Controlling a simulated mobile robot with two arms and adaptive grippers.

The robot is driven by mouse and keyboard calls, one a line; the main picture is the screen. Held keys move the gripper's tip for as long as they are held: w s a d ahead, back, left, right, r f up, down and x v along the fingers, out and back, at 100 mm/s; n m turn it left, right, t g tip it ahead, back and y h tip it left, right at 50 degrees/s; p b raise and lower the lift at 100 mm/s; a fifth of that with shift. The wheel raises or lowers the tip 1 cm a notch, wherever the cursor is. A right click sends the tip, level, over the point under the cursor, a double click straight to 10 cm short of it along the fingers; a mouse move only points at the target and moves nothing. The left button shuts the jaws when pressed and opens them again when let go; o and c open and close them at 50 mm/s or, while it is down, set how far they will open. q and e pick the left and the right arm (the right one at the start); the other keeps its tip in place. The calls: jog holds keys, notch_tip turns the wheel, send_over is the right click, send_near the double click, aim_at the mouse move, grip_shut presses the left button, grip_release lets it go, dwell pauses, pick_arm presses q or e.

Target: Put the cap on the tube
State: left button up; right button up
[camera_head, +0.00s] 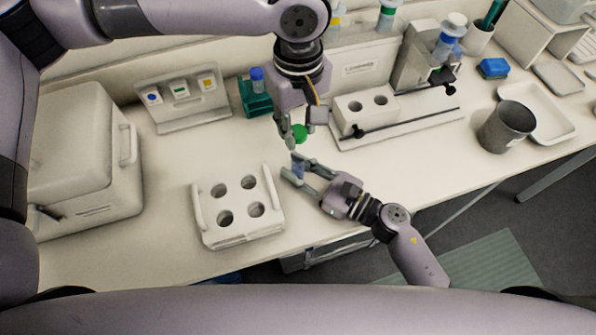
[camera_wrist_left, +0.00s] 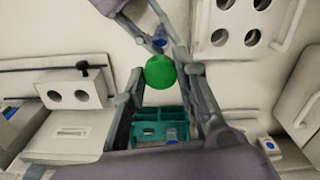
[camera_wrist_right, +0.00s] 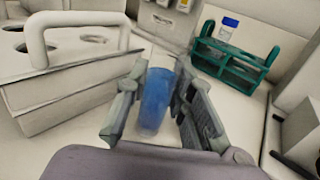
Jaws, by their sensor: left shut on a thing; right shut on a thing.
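A green cap (camera_head: 300,132) is held between the fingers of my left gripper (camera_head: 291,131), which points down from above. The cap also shows in the left wrist view (camera_wrist_left: 160,71), pinched between the fingertips. My right gripper (camera_head: 292,170) is shut on a translucent blue tube (camera_head: 298,169). The right wrist view shows the tube (camera_wrist_right: 155,98) roughly upright between the fingers. In the head view the cap is above the tube, with a gap between them. In the left wrist view the tube (camera_wrist_left: 160,43) shows just beyond the cap. The right wrist view does not show the cap.
A white four-hole rack (camera_head: 238,232) stands left of the right gripper. A teal rack (camera_head: 254,105) with a blue-capped tube is behind. A white two-hole block (camera_head: 365,112) stands right of the left gripper. A grey beaker (camera_head: 506,128) and a tray (camera_head: 560,124) are farther right.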

grip_shut()
pick_arm(q)
send_over(299, 158)
jog(key=shift+f, duration=2.5)
jog(key=shift+f, duration=0.9)
jog(key=shift+f, duration=0.6)
